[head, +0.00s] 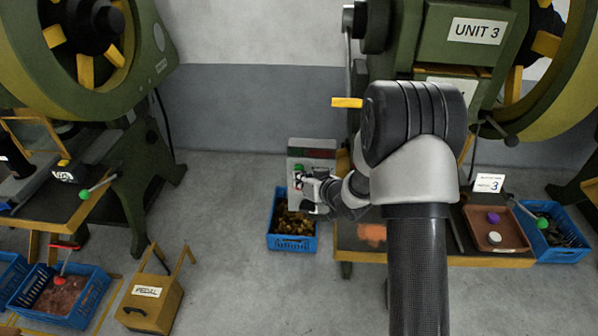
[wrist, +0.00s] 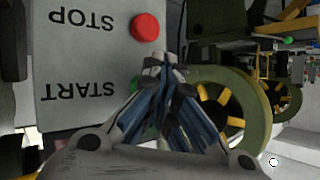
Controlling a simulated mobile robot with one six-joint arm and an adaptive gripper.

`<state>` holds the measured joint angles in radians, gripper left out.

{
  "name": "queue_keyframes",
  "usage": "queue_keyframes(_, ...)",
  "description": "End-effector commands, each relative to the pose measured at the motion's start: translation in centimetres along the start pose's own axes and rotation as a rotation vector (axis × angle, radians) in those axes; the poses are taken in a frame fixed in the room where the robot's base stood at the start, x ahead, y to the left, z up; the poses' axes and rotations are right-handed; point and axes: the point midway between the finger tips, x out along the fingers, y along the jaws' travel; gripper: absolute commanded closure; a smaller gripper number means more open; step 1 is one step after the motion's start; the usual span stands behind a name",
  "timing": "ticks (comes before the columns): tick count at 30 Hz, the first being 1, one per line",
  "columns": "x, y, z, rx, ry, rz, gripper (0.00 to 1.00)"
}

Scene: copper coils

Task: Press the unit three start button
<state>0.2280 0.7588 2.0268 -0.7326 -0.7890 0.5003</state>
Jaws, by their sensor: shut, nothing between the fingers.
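The grey control box (head: 322,166) hangs at the left side of the press marked UNIT 3 (head: 478,31). Its green start button (head: 299,169) shows just above my gripper (head: 310,194). In the wrist view the box face (wrist: 80,60) appears upside down, with the words STOP and START. The red stop button (wrist: 146,27) is in plain view there. The green button (wrist: 135,84) is partly hidden behind my fingers. My gripper (wrist: 165,60) is shut and empty, its tips close to the box, beside the two buttons. I cannot tell whether it touches the face.
A blue crate (head: 292,243) of copper-coloured pieces stands on the floor below the box. A brown tray (head: 510,240) and a blue bin (head: 575,250) are at the right. A yellow pedal box (head: 150,302) stands at lower left. Floor between the presses is open.

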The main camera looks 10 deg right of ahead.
Motion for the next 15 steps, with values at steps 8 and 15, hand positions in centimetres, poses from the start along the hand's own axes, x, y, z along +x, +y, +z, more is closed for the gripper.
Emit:
queue_keyframes(8,-0.9,-0.7,0.6,0.0,0.001,0.0,1.0)
queue_keyframes(15,-1.2,-0.9,0.8,0.0,0.001,0.0,1.0)
